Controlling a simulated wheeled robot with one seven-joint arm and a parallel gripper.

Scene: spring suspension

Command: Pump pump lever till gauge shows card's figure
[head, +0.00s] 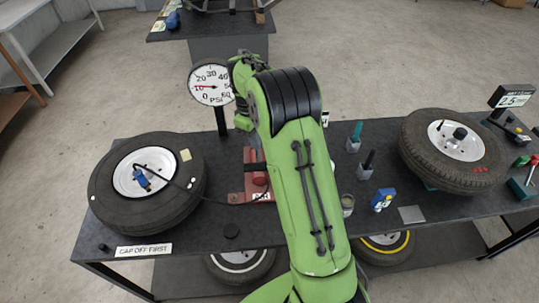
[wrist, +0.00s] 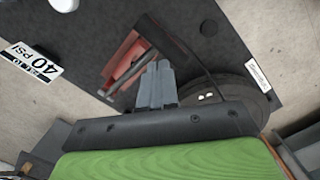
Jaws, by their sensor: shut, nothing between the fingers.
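The gauge (head: 211,85) is a round white dial on a post, marked from 0 to 60 PSI; its red needle points left, near 10. The red pump (head: 257,185) stands on the bench, partly hidden by my arm. It also shows in the wrist view (wrist: 128,62), just beyond my gripper (wrist: 157,85), which is shut and empty. A dark bar beside the pump may be its lever; I cannot tell whether the fingers touch it. The white card (wrist: 35,62) reads 40 PSI, with smaller print unclear. In the head view my gripper is hidden behind my arm.
A tyre (head: 110,205) lies at the left with a blue chuck (head: 141,178) and a hose on it. Another tyre (head: 475,170) sits at the right. A blue device (head: 383,200) and holders stand between. A "CAP OFF FIRST" label (head: 144,250) is at the front edge.

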